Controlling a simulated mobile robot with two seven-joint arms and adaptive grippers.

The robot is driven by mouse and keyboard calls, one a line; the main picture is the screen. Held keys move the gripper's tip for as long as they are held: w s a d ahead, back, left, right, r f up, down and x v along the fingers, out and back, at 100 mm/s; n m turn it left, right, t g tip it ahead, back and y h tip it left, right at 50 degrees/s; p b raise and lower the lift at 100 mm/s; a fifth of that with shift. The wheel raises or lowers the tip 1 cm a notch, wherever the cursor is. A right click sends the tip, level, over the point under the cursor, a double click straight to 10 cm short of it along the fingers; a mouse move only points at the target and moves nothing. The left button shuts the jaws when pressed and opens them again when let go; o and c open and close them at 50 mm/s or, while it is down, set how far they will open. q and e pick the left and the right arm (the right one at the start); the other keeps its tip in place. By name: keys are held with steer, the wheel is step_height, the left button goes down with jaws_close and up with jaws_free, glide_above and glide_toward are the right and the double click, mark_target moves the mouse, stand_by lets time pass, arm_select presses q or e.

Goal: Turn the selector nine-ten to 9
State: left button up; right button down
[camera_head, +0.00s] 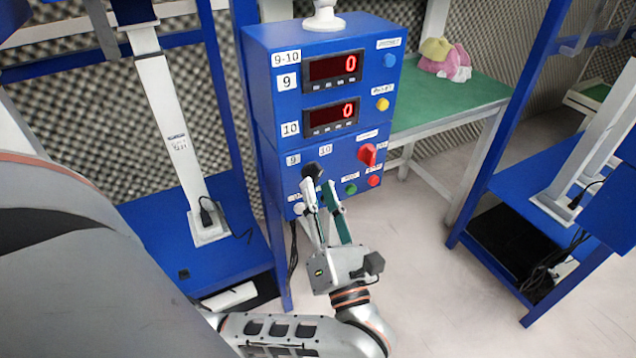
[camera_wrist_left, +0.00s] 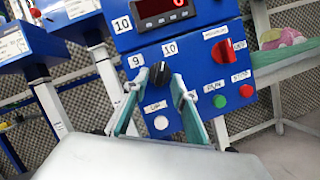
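The selector nine-ten is a black knob (camera_head: 312,171) on the lower front of the blue control box (camera_head: 268,150), below small labels 9 (camera_head: 293,159) and 10 (camera_head: 325,149). In the left wrist view the knob (camera_wrist_left: 160,75) stands between the fingertips, beyond them. Its exact pointing direction is hard to tell. My left gripper (camera_head: 320,184) is open in front of the knob, one finger on each side. The left wrist view (camera_wrist_left: 153,88) shows a gap at the left finger and a smaller one at the right. My right gripper is not in view.
A red switch (camera_head: 367,154), green button (camera_head: 350,189) and red button (camera_head: 374,181) sit right of the knob. A white button (camera_wrist_left: 161,122) is below it. Two displays (camera_head: 333,67) read 0 above. A green table (camera_head: 440,105) stands behind at the right.

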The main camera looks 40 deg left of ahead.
mark_target(315, 175)
arm_select(q)
steer(key=shift+x, duration=1.2)
jaws_close()
